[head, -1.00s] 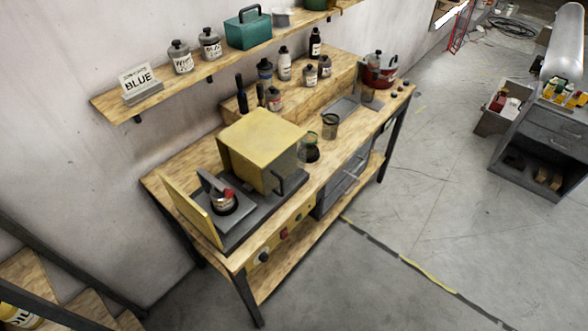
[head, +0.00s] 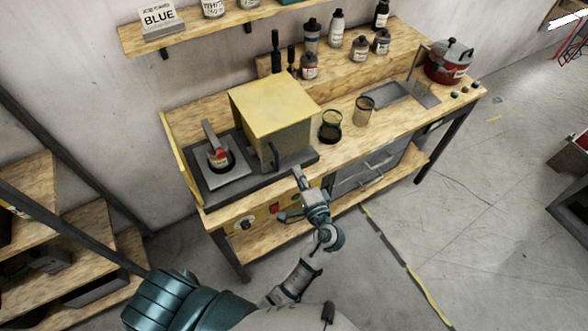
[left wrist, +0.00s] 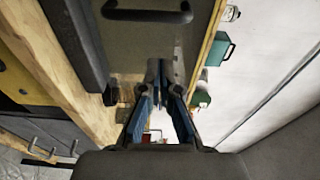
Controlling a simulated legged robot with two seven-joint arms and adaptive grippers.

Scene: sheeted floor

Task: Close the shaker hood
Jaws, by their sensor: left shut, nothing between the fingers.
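The shaker has a boxy yellow hood (head: 272,106) over the right part of its dark grey base (head: 207,191). A clamp with a red-labelled can (head: 218,160) stands uncovered on the left part, beside an upright yellow end plate (head: 184,160). The hood's dark handle (head: 271,157) is on its front face, and a handle (left wrist: 147,14) shows at the top of the left wrist view. My left gripper (head: 298,174) is shut and empty, just in front of the base's right end, apart from the handle. Its fingers also show in the left wrist view (left wrist: 156,72). My right gripper is out of view.
Two glass jars stand right of the hood, the nearer one (head: 331,124) close to it. A red pot (head: 449,62) stands at the bench's far right. Bottles line the raised step behind. A shelf unit (head: 60,230) is at left; the floor in front is clear.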

